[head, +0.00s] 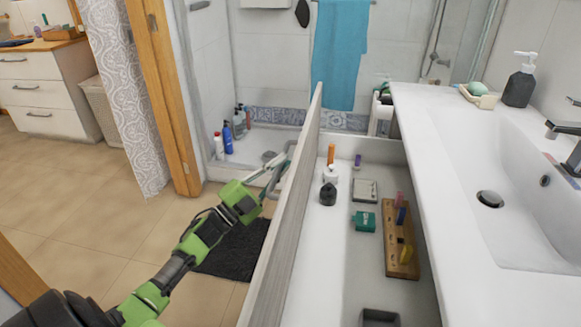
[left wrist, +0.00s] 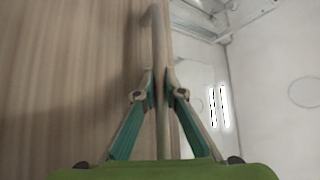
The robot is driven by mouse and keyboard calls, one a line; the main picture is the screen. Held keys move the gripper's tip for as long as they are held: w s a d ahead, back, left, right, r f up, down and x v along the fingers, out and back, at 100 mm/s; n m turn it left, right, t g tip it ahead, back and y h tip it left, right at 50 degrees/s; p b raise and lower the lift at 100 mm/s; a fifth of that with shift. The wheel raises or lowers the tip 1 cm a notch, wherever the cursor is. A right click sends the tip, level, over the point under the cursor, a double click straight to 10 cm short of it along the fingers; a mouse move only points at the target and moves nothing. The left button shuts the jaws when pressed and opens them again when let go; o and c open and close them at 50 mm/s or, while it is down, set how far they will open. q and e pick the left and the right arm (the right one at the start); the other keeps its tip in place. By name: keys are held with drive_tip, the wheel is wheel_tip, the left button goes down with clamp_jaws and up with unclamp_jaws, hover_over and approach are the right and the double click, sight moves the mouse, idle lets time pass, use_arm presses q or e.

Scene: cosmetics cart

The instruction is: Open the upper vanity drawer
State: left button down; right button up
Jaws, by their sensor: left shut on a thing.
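The upper vanity drawer (head: 340,238) stands pulled out from under the white sink counter, its inside open to view. Its pale wood-grain front panel (head: 283,220) is seen nearly edge-on. My left gripper (head: 279,168) is at the outer face of this panel. In the left wrist view its two teal-lined fingers (left wrist: 160,85) are closed around the long drawer handle (left wrist: 158,35), with the wood-grain panel (left wrist: 65,70) on the left. In the head view the handle is mostly hidden by the fingers. My right gripper is out of view.
The drawer holds small bottles (head: 329,192), a teal box (head: 364,221) and a wooden organizer (head: 402,255). The white counter (head: 425,150) with its sink is on the right. A dark mat (head: 235,250) lies on open tiled floor at left, near a wooden door frame (head: 160,90).

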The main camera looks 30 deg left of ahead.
use_arm(q)
drive_tip(key=shift+s+a+f, duration=0.1)
drive_tip(key=shift+a+f, duration=0.05)
idle(0.3)
drive_tip(key=c, duration=2.4)
unclamp_jaws()
drive_tip(key=shift+o, duration=0.2)
drive_tip(key=v, duration=1.2)
